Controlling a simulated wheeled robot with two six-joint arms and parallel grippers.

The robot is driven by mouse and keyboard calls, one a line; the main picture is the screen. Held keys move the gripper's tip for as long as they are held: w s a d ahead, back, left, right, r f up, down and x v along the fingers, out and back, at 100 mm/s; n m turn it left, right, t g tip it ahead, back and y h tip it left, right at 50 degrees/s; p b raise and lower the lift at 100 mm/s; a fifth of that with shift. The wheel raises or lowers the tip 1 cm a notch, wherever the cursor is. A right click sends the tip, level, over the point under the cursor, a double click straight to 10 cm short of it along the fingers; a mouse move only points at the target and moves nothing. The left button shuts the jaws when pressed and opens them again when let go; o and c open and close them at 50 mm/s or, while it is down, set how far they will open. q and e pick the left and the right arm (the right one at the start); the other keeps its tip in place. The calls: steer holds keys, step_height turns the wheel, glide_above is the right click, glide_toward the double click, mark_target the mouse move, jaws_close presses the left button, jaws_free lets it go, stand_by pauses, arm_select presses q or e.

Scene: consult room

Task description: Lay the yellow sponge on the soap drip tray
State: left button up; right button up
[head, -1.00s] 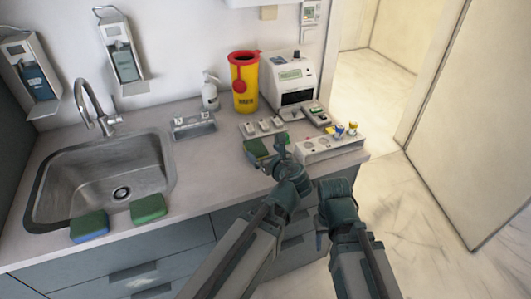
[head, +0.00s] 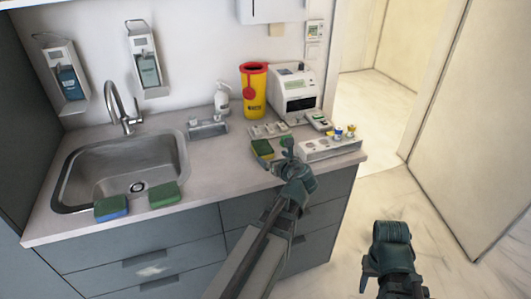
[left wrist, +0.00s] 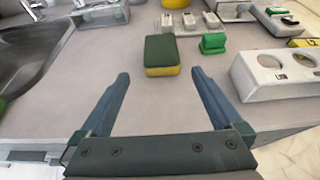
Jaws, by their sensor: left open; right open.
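The yellow sponge (head: 263,149), with a green top, lies flat on the counter right of the sink. It also shows in the left wrist view (left wrist: 162,55), just beyond the fingertips. My left gripper (head: 289,155) is open and empty, low over the counter near the sponge; its fingers (left wrist: 160,76) point towards it, one to each side. My right gripper (head: 390,243) is open and empty, off the counter's front at the right. Two wall dispensers have small trays beneath, one at left (head: 75,106) and one right of it (head: 152,93); I cannot tell which is for soap.
A blue sponge (head: 111,208) and a green sponge (head: 164,194) lie at the sink's (head: 75,190) front edge. A small green block (left wrist: 213,43) sits right of the yellow sponge. A white rack (head: 330,147), yellow bin (head: 254,90) and pump bottle (head: 222,97) stand nearby.

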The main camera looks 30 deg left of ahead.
mark_target(265, 151)
arm_select(q)
steer(key=b+x, duration=0.1)
steer(key=x, duration=0.4)
steer(key=shift+w+f+b, duration=0.15)
steer(key=shift+b, duration=0.15)
steer(key=shift+w+a+f, duration=0.15)
steer(key=shift+w+a, duration=0.2)
steer(key=shift+a, duration=0.2)
steer(key=b+x, duration=0.2)
steer(key=x, duration=0.3)
steer(key=shift+w+f+b, duration=0.2)
steer(key=shift+b, duration=0.15)
steer(key=shift+r, duration=0.1)
steer(key=shift+c, duration=0.2)
